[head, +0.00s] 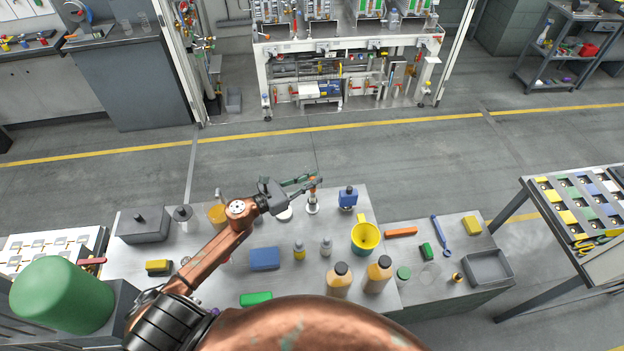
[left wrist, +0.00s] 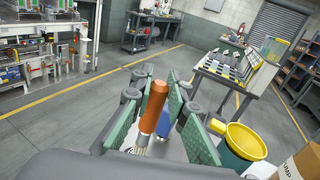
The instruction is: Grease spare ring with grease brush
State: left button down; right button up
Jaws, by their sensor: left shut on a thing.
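My left gripper (head: 314,182) reaches over the far edge of the grey bench. It is shut on the grease brush, whose orange handle (left wrist: 154,106) stands between the green finger pads in the left wrist view. The brush (head: 313,196) points bristles down, with a pale round base or stand below it. I cannot tell whether the bristles touch it. A whitish round thing (head: 284,213) lies just left of it, and a clear disc (head: 430,275) lies on the right bench. I cannot tell whether either is the spare ring. My right gripper is not in view.
A blue-topped container (head: 347,197) stands close right of the brush. A yellow funnel-like cup (head: 365,236), small bottles (head: 299,250) and amber bottles (head: 339,281) stand nearer. A grey tray (head: 487,267) is far right. Floor beyond the bench is clear.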

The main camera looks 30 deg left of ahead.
pick_arm(q)
notch_tip(320, 180, up, 4)
jog(key=p, duration=0.2)
jog(key=shift+r+p, duration=0.25)
jog(key=shift+p, duration=0.05)
jog(key=shift+r, duration=0.25)
jog(key=shift+r+p, duration=1.05)
jog(key=shift+r, duration=0.5)
jog(key=shift+f, duration=0.1)
